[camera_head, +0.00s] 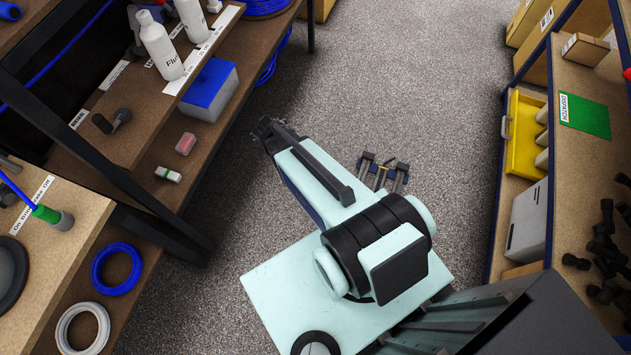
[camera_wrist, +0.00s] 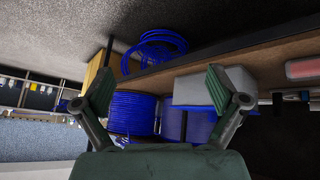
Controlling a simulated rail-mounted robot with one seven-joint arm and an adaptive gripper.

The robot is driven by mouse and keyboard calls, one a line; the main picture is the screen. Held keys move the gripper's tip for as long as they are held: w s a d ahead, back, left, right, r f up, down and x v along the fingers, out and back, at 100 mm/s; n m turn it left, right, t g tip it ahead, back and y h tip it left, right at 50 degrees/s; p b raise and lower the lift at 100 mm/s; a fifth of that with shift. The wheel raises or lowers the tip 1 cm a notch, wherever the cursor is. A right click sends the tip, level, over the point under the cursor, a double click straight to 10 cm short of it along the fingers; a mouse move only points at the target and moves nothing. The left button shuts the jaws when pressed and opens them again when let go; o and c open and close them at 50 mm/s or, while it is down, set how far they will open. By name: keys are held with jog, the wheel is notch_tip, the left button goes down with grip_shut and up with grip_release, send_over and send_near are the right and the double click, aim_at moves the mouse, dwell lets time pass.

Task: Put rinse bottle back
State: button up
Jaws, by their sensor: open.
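Two white bottles stand on the upper wooden shelf at the upper left of the head view. The nearer white bottle (camera_head: 160,47) has a label starting "Flu", the rest unreadable from here. The second white bottle (camera_head: 191,20) stands just behind it to the right. I cannot tell which is the rinse bottle. My gripper (camera_wrist: 160,88) is open in the wrist view, with nothing between its fingers. In the head view my arm points toward the left shelving, over the floor and apart from the bottles. No bottle is clear in the wrist view.
A blue-and-grey box (camera_head: 209,90) and a small red-lidded box (camera_head: 186,144) sit on the left shelving. Blue tubing coils (camera_wrist: 155,50) show in the wrist view. A right-hand shelf holds a yellow bin (camera_head: 526,135) and green mat (camera_head: 585,115). The aisle floor (camera_head: 400,70) is clear.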

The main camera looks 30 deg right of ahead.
jog(key=s+a+f+g, duration=0.1)
jog(key=s+f+g, duration=0.2)
jog(key=s, duration=0.4)
jog(key=s+a+f+g+y, duration=0.15)
jog(key=s+f, duration=0.25)
jog(key=s, duration=0.4)
jog(key=s+f+g+h, duration=0.1)
jog(key=s+f+g, duration=0.2)
jog(key=s, duration=0.4)
jog(key=s+a+g+y, duration=0.1)
jog(key=s+a+g, duration=0.1)
jog(key=s, duration=0.7)
jog(key=s+a+n+g+y, duration=0.1)
jog(key=s+g, duration=0.3)
jog(key=s, duration=0.5)
jog(key=shift+s+a+f+n, duration=0.15)
jog(key=shift+a+f+n, duration=0.15)
jog(key=shift+a, duration=0.15)
